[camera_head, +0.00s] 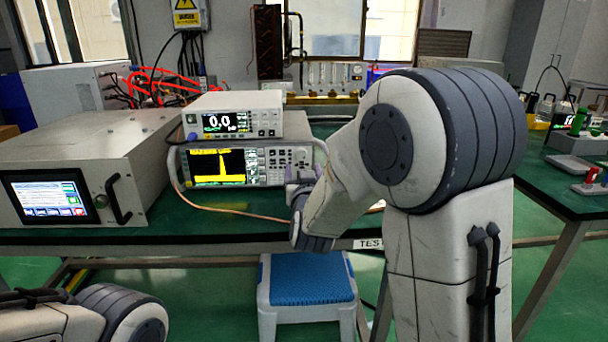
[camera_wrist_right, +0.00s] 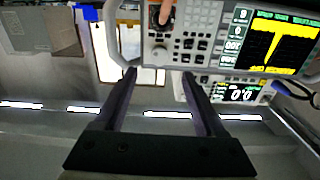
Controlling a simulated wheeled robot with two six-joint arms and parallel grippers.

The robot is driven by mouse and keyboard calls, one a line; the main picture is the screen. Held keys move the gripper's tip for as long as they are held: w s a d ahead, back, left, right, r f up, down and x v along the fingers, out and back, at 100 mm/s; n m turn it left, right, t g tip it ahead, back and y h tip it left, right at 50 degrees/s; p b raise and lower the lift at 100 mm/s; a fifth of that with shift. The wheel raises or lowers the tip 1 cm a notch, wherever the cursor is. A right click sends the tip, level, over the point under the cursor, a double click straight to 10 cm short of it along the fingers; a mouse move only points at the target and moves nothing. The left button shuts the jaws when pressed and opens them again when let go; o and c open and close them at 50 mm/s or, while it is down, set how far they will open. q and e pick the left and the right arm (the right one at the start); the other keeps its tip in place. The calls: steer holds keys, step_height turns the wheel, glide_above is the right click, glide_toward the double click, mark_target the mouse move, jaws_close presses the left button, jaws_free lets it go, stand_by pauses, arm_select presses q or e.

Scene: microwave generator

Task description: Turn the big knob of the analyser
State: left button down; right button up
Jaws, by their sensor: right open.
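The analyser (camera_head: 218,166) is the wide instrument with a yellow trace on a dark screen, under a smaller meter on the bench. Its panel appears upside down in the right wrist view (camera_wrist_right: 206,48). In the head view the right gripper (camera_head: 302,178) is at the analyser's right end, partly hidden by my arm. My left gripper is out of view.
The meter (camera_head: 236,115) reading 0.0 sits on the analyser. A large grey unit (camera_head: 75,165) with a touchscreen and handle stands left. A copper-coloured cable (camera_head: 232,211) runs along the bench front. A blue-topped stool (camera_head: 307,278) stands below.

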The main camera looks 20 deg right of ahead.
steer(key=v, duration=0.2)
steer(key=shift+s+a, duration=0.1)
steer(key=shift+s, duration=0.25)
steer(key=a+y, duration=0.1)
steer(key=a+f+n+g+y, duration=0.1)
steer(key=a, duration=0.1)
steer(key=a+f, duration=0.1)
steer(key=a, duration=0.1)
steer(key=shift+s+f+y, duration=0.1)
steer(key=shift+s+y, duration=0.2)
steer(key=shift+y, duration=0.1)
steer(key=s+a+f+n+g+y, duration=0.3)
steer(key=s+a+f+g, duration=0.1)
steer(key=s+a, duration=0.3)
steer(key=s+a+f+n+g+y, duration=0.3)
steer(key=s+a+f+g, duration=0.15)
steer(key=s+a, duration=0.3)
steer(key=s+d+f+n+g+h, duration=0.15)
steer(key=s+g, duration=0.25)
steer(key=s, duration=0.6)
steer(key=s+d+f+n+g+h, duration=0.15)
steer(key=s+g, duration=0.25)
steer(key=s, duration=0.6)
step_height(320, 180, up, 27)
steer(key=p, duration=2.7)
steer(key=shift+a+n+p, duration=0.3)
steer(key=shift+a+p, duration=0.1)
